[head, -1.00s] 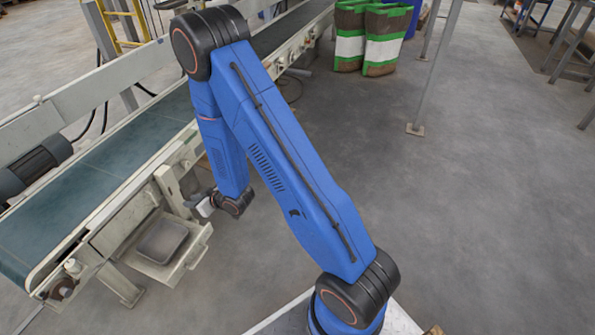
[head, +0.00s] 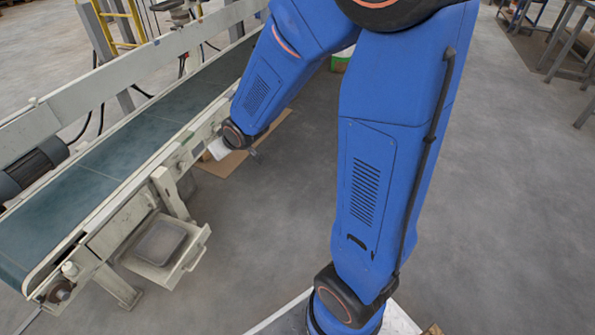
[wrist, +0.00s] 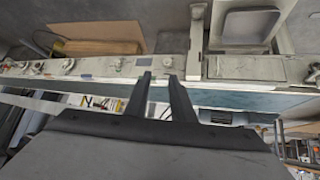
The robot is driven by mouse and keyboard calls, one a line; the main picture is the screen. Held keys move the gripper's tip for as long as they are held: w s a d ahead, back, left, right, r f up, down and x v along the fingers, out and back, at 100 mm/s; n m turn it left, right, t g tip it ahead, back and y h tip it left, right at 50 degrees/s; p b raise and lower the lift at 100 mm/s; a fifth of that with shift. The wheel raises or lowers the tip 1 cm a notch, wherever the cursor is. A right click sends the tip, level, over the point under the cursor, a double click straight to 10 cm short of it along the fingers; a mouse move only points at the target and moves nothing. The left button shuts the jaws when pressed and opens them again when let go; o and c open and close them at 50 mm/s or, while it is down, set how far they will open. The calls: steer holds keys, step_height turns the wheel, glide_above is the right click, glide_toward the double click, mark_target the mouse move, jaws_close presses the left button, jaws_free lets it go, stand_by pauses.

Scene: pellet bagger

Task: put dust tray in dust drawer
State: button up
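The dust tray (head: 160,242) is a shallow grey tray. It lies flat inside the pulled-out dust drawer (head: 192,258), a pale box below the near edge of the conveyor. The tray also shows at the upper right of the wrist view (wrist: 250,25), in the drawer there. My gripper (wrist: 159,76) shows two dark fingers with a gap between them; it is open and empty. It is apart from the tray, by the conveyor's side, farther along the belt than the drawer. In the head view its fingers are mostly hidden.
The conveyor (head: 120,165) with its blue-green belt runs diagonally across the left. A flat cardboard sheet (head: 262,143) lies on the floor near my wrist. The drawer's handle sticks out toward the open floor, and the floor to the right is clear.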

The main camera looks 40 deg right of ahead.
steer(key=s+d+r+m+g, duration=0.1)
steer(key=s+r, duration=0.3)
steer(key=s, duration=0.6)
steer(key=s+d+r+m+g, duration=0.1)
steer(key=s+d+r, duration=0.2)
steer(key=s, duration=0.8)
steer(key=s+d+r+g+h, duration=0.1)
steer(key=s+d+r, duration=0.1)
steer(key=s+r, duration=0.4)
steer(key=s, duration=0.5)
steer(key=shift+s+d+r+m+g, duration=0.2)
steer(key=shift+r+m+g, duration=0.05)
steer(key=shift+m+g, duration=0.15)
